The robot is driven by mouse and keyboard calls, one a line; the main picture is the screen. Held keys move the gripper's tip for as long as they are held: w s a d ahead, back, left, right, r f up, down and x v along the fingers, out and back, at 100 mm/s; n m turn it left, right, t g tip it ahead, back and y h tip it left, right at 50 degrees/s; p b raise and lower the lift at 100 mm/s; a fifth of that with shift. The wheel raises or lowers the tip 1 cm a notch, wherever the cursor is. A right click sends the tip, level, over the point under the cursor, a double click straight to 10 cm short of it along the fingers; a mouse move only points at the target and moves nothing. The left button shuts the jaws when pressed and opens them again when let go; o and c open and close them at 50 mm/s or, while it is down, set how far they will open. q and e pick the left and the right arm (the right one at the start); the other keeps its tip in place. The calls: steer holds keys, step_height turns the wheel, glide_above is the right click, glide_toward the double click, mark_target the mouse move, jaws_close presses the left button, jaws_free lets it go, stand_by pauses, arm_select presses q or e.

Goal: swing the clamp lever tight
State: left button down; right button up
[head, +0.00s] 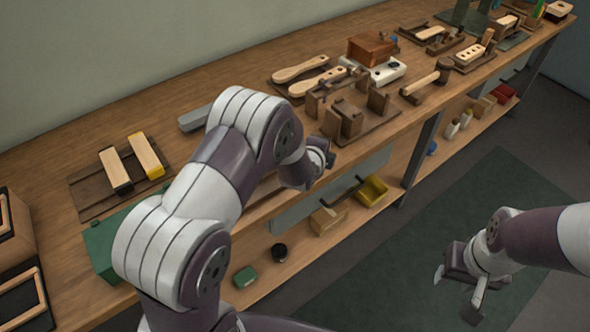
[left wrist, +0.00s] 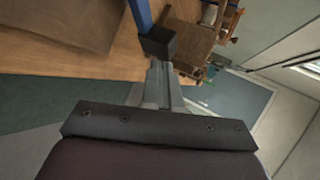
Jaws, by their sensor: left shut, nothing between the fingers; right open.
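A wooden clamp fixture (head: 347,118) with several upright blocks stands on a dark base near the bench's front edge in the head view. I cannot pick out its lever for certain. My left gripper (head: 328,157) is in front of the fixture, at the bench's front edge, with its fingers mostly hidden by the wrist. In the left wrist view the left fingers (left wrist: 158,84) are shut and empty. A blue bar (left wrist: 140,14) with a dark block at its end shows just beyond them; I cannot tell whether they touch. My right gripper (head: 455,296) is open and empty above the floor.
Two wooden brush handles (head: 302,68) lie behind the fixture, beside a brown box (head: 371,48) on a white device. A mallet (head: 427,82) lies to the right. Two brush blocks (head: 130,163) rest at the left. A lower shelf holds a yellow bin (head: 372,190).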

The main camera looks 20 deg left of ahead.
arm_select(q)
steer(key=shift+w+a+f+b, duration=0.15)
steer(key=shift+w+b, duration=0.2)
steer(key=shift+w, duration=0.7)
steer(key=shift+w+a+b, duration=0.2)
steer(key=shift+w, duration=0.3)
steer(key=shift+w+a+b, duration=0.2)
steer(key=shift+w, duration=0.3)
arm_select(e)
steer(key=shift+f, duration=0.9)
arm_select(q)
steer(key=shift+w+a, duration=0.1)
